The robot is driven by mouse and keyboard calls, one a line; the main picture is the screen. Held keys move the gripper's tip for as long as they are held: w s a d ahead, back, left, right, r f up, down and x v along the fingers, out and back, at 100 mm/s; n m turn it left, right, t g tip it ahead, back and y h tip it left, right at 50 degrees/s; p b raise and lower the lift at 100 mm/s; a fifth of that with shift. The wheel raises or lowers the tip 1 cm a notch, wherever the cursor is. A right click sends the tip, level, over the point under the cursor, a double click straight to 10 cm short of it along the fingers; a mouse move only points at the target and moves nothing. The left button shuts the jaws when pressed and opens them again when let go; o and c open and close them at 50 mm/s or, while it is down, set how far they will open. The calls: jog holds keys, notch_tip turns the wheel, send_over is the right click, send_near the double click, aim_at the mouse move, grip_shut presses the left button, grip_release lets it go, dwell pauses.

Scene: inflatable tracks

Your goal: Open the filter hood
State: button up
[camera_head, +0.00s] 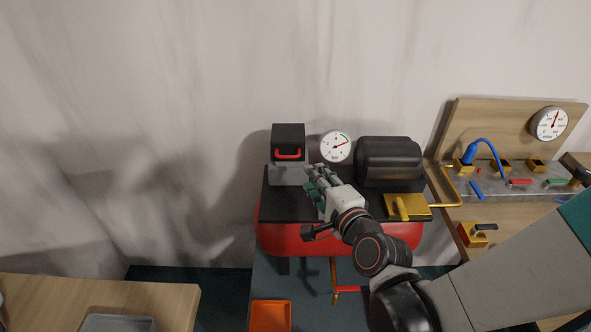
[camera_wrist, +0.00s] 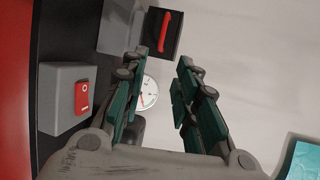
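The filter hood (camera_head: 288,136) is a black box-shaped cover with a red handle (camera_head: 288,154) on its front. It sits on a light grey base (camera_head: 288,175) on the dark top of the red machine and looks closed. In the wrist view the black hood (camera_wrist: 178,50) and its red handle (camera_wrist: 165,30) show at the top, beyond the fingertips. My gripper (camera_head: 315,170) is right of the grey base in the head view, slightly below the handle, not touching it. In the wrist view its green-padded fingers (camera_wrist: 162,58) are spread apart with nothing between them.
A round gauge (camera_head: 336,146) and a black ribbed cover (camera_head: 389,160) stand behind my gripper. A grey box with a red switch (camera_wrist: 82,98) is left in the wrist view. A yellow part (camera_head: 408,207) lies at right. Bare wall rises behind the hood.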

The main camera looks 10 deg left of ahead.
jog(key=b, duration=0.2)
send_near(288, 146)
jog(key=w+a+f, duration=0.3)
jog(key=w+a, duration=0.1)
grip_shut()
